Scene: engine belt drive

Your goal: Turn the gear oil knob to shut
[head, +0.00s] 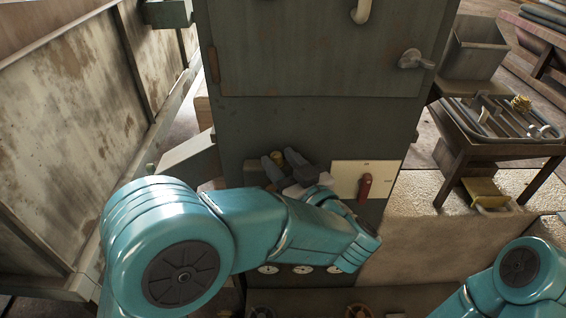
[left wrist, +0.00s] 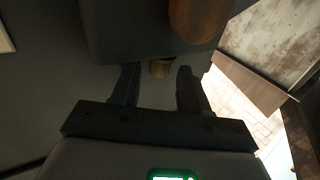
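In the head view a small brass-yellow knob (head: 292,157) shows on the dark green cabinet front, partly hidden by my left gripper (head: 288,170). No label is readable, so I cannot confirm that this is the gear oil knob. My right gripper is outside both views; only part of that arm shows at lower right.
A cream panel with a red lever (head: 365,186) sits right of my left gripper. Several gauges (head: 302,269) and brass wheels (head: 358,311) are below my left arm. A rusty panel wall (head: 70,110) stands at left, a tool table (head: 500,125) at right.

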